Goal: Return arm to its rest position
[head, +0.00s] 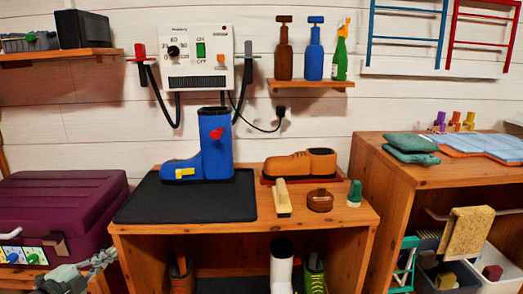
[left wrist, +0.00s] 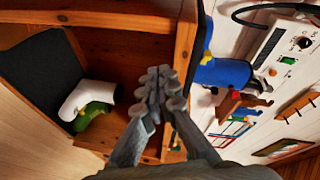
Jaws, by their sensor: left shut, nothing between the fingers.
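My left gripper (head: 92,264) is grey and shows at the lower left of the head view, in front of the purple case (head: 62,205). It is low, left of the wooden shoe bench (head: 245,235). In the left wrist view, turned sideways, its fingers (left wrist: 160,92) are together with nothing between them. Behind them the bench's open front shows, with a white boot (left wrist: 90,97) and a green boot (left wrist: 92,117) inside. My right gripper is not in the head view.
On the bench, a blue boot (head: 217,140) stands on a black mat (head: 135,205), beside a brown shoe (head: 300,164), a brush (head: 283,200) and small items. A wooden cabinet (head: 400,185) stands at right. A control box (head: 195,60) hangs on the wall.

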